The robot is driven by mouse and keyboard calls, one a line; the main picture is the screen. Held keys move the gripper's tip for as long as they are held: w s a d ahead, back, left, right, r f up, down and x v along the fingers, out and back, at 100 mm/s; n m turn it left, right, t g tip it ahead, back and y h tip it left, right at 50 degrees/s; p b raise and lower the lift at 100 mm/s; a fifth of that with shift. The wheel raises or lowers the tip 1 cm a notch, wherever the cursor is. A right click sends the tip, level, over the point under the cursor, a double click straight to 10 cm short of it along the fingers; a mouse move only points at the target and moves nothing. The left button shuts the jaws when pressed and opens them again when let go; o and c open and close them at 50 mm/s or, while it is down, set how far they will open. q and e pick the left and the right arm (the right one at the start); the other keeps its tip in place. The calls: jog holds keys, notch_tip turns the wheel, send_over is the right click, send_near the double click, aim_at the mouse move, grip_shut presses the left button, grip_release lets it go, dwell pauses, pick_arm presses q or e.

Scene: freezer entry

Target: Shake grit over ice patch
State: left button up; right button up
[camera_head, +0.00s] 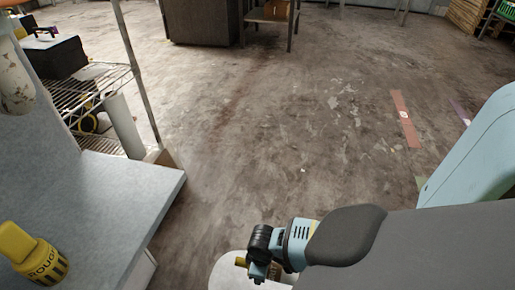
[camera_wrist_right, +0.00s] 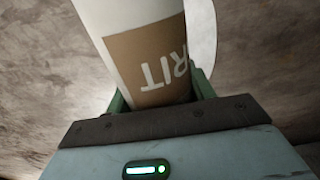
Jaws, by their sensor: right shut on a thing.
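My right gripper (camera_head: 263,268) is low over the floor at the bottom of the head view. In the right wrist view, its green fingers (camera_wrist_right: 160,92) are shut on a white grit container (camera_wrist_right: 125,22) with a brown label. The letters "RIT" show upside down on the label. In the head view the container is mostly hidden by my wrist. A pale, round-edged patch (camera_head: 228,269), apparently the ice patch, lies beneath the gripper. Part of a pale shape also shows beside the container in the wrist view (camera_wrist_right: 203,38). My left gripper is not in view.
A yellow container marked "ROUGH" (camera_head: 38,258) is on the grey counter (camera_head: 110,195) at left. A wire shelf (camera_head: 95,85) stands behind it. A dark cabinet (camera_head: 203,22) is at the back. Flat colored strips, one red (camera_head: 405,118), lie at right. The middle floor is clear.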

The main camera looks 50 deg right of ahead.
jog(key=shift+w+a+r+g+h, duration=0.1)
jog(key=shift+w+r+g+h, duration=0.25)
jog(key=shift+g, duration=0.45)
jog(key=shift+s+g+h, duration=0.1)
jog(key=shift+g+h, duration=0.25)
jog(key=shift+g, duration=0.65)
jog(key=shift+g+h+b, duration=0.4)
jog(key=shift+g+b, duration=0.5)
jog(key=shift+g, duration=0.1)
jog(key=shift+r+g+h+b, duration=0.45)
jog(key=shift+g+h+b, duration=0.05)
jog(key=shift+g+b, duration=0.75)
jog(key=shift+r+b, duration=0.15)
jog(key=shift+b, duration=0.15)
